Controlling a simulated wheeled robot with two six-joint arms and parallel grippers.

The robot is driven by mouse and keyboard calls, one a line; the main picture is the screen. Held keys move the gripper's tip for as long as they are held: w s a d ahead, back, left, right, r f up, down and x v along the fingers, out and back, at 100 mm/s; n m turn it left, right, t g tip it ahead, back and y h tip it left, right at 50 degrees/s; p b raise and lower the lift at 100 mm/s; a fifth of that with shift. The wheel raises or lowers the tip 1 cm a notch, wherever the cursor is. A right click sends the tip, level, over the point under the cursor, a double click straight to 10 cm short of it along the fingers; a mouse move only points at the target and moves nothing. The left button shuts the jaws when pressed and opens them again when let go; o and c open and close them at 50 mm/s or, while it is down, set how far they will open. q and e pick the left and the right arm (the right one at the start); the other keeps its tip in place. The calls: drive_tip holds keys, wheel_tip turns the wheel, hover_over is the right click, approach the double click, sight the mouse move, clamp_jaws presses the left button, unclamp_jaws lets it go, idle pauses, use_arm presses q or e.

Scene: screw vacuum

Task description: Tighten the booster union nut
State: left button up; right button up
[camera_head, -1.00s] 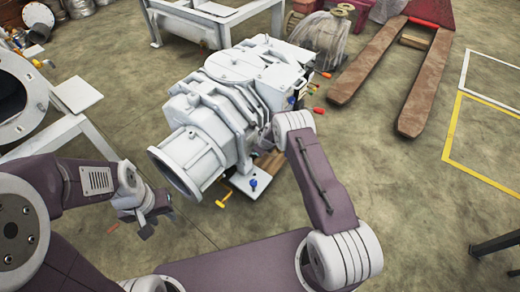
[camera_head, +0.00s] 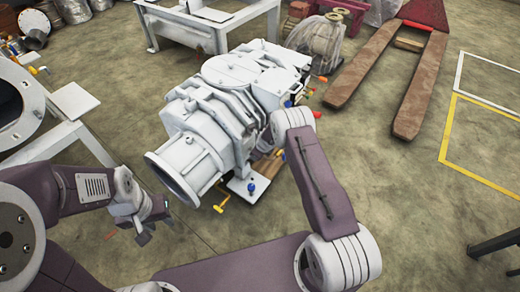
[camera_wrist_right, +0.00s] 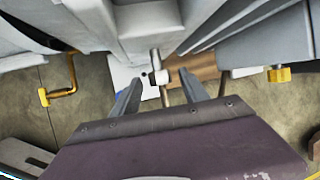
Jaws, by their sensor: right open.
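The large white vacuum machine (camera_head: 235,110) stands in the middle of the head view, its round flanged end facing the lower left. My right arm reaches to its right side, and its gripper is hidden there in the head view. In the right wrist view my right gripper (camera_wrist_right: 160,92) is open, with its two dark fingers apart. A thin metal pipe with a pale fitting (camera_wrist_right: 160,77) shows between the fingertips; I cannot tell whether it is the union nut or whether the fingers touch it. My left gripper (camera_head: 155,225) is open and empty, left of the flange.
A yellow-handled valve (camera_wrist_right: 62,92) and a yellow fitting (camera_wrist_right: 279,75) flank the right gripper. A white frame (camera_head: 75,130) stands at the left. A pallet jack with brown forks (camera_head: 420,85) is at the upper right. The floor at the right is mostly clear.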

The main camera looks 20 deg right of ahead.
drive_tip(key=b+v, duration=0.1)
drive_tip(key=v, duration=0.5)
drive_tip(key=shift+r, duration=0.15)
